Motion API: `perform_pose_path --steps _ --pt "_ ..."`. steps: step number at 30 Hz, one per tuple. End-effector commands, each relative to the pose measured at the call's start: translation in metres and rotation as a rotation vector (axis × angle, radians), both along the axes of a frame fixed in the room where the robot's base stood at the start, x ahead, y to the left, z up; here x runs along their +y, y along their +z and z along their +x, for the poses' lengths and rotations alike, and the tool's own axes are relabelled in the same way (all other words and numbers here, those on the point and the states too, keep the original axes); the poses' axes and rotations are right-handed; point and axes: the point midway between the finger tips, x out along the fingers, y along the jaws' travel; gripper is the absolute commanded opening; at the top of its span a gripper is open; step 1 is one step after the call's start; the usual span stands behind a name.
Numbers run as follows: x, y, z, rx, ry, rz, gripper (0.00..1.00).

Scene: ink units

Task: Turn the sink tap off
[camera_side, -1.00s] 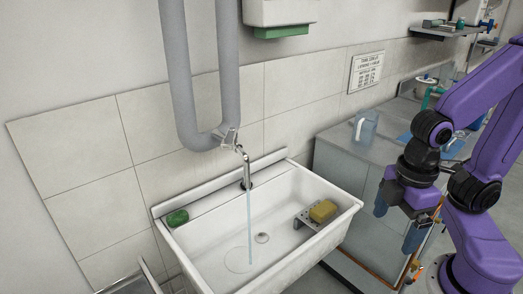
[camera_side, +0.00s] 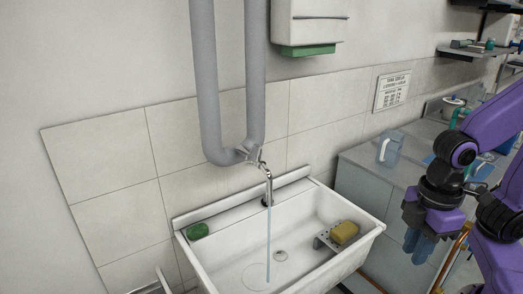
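The sink tap (camera_side: 266,172) is a metal spout with a small lever at its top, at the back of a white sink (camera_side: 206,252). A thin stream of water (camera_side: 268,232) runs from the spout into the basin. My gripper (camera_side: 424,250) is at the right, well away from the tap, pointing down beside the counter. Its blue fingers show, but I cannot tell whether they are apart or together.
A yellow sponge (camera_side: 344,231) sits on a metal rack (camera_side: 326,240) in the sink. Green soap (camera_side: 197,231) lies on the left rim. A clear jug (camera_side: 390,149) stands on the grey counter (camera_side: 362,168). A grey pipe (camera_side: 204,80) hangs above the tap. Room before the tap looks free.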

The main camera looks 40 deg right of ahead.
Motion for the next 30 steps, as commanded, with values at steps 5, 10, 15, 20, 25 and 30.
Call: perform_pose_path --steps 5,10,15,20,25,30 --pt "0.019 0.016 0.026 0.031 0.080 0.038 0.00" --pt "0.037 0.034 0.060 0.054 0.194 0.099 0.00" --pt "0.049 0.051 0.098 0.057 0.312 0.175 0.00" --pt "0.054 0.068 0.138 0.032 0.431 0.255 0.00" --pt "0.052 0.085 0.183 -0.024 0.563 0.338 0.00" --pt "0.042 0.102 0.228 -0.111 0.702 0.415 0.00"
